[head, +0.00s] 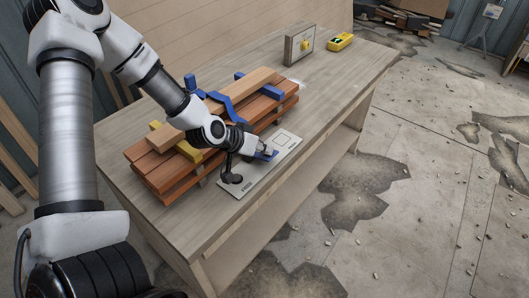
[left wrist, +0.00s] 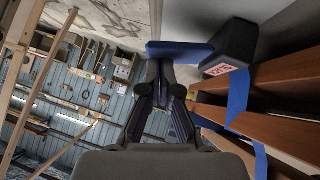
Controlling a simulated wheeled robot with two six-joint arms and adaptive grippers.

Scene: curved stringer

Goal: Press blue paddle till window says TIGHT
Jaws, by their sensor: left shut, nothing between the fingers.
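The blue paddle (head: 272,155) is at the near side of the wood stack, by the white plate. In the left wrist view the paddle (left wrist: 180,51) sticks out sideways from a dark block (left wrist: 232,45). The block's small red window (left wrist: 219,71) carries white letters that look upside down and like LOOSE; they are too small to be sure. My left gripper (head: 267,150) is shut and empty, its fingertips (left wrist: 165,66) right at the paddle. I cannot tell whether they touch it. My right gripper is not in view.
Reddish planks (head: 165,175) lie stacked on the workbench (head: 190,228), with blue and yellow clamps around them. A white plate (head: 290,141) lies in front. A panel with a yellow knob (head: 305,45) and a yellow box (head: 340,41) stand at the far end.

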